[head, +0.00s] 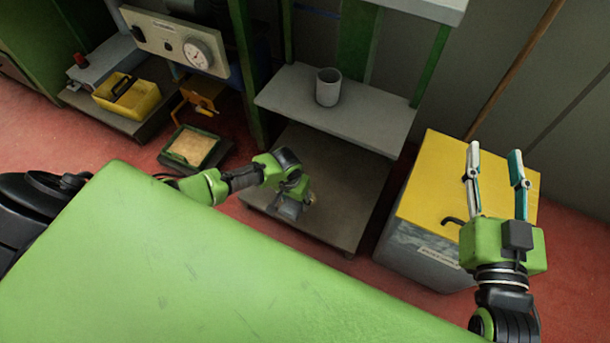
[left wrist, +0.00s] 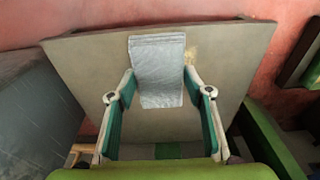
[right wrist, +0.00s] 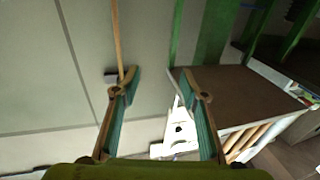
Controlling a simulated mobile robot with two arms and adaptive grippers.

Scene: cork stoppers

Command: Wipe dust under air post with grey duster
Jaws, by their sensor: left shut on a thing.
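The grey duster (left wrist: 158,70) is a flat, pale grey pad between the fingers of my left gripper (left wrist: 158,88), which is shut on it. In the head view the duster (head: 288,211) is at the low grey-brown board of the shelf unit, partly hidden by my left gripper (head: 297,198). A small tan dust patch (left wrist: 191,54) shows beside the duster's right edge in the left wrist view. I cannot tell whether the duster presses on the board (head: 345,195). My right gripper (head: 497,158) is open and empty, above the yellow-topped box. No label here names the air post.
A grey cup (head: 328,87) stands on the upper shelf (head: 292,91). A panel with a round gauge (head: 199,53) and a yellow tote (head: 127,97) are at the back left. The yellow-topped box (head: 430,185) is on the right. A green surface (head: 190,270) fills the foreground.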

